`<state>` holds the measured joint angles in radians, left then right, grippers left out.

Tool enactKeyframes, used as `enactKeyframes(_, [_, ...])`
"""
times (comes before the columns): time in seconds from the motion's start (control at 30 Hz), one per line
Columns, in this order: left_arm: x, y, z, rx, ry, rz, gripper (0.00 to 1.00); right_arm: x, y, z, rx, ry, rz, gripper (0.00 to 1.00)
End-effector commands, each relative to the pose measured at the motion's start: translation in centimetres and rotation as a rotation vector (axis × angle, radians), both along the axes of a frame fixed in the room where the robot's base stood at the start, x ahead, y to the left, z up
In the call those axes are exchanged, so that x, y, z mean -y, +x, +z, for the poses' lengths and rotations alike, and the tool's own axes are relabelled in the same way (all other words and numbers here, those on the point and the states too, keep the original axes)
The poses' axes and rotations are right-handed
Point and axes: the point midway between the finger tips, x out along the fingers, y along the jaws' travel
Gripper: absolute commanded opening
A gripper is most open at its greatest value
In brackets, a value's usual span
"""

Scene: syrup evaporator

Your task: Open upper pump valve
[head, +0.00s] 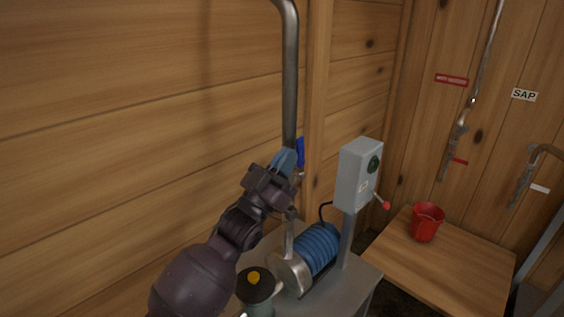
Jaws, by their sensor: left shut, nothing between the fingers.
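A vertical metal pipe (291,80) runs down the wood wall to the pump. A blue valve handle (300,148) shows beside the pipe's lower end, just past my gripper. The valve body is mostly hidden behind my gripper and wrist. My left gripper (286,161) is shut and empty, right at the pipe and close to the blue handle. I cannot tell whether it touches the handle. The pump with its blue ribbed motor (319,248) sits below, on a grey stand (345,292). My right gripper is not in view.
A grey switch box (359,172) with a red-knobbed lever (385,205) stands right of the pump. A red bucket (427,224) stands on a wooden table (467,263). More pipes line the right wall.

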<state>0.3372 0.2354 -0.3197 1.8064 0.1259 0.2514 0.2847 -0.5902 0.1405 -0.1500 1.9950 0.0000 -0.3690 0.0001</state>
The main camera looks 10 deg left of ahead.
Motion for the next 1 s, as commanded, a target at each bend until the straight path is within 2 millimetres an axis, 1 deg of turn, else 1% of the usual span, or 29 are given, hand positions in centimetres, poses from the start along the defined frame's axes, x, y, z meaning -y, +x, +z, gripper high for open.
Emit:
enactKeyframes(0.43, [0.5,0.6,0.6,0.002,-0.001,-0.001,0.0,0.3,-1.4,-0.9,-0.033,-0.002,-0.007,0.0])
enactKeyframes(1.0, [0.4,0.7,0.7,0.002,-0.001,-0.001,0.0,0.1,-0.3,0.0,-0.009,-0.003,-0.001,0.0])
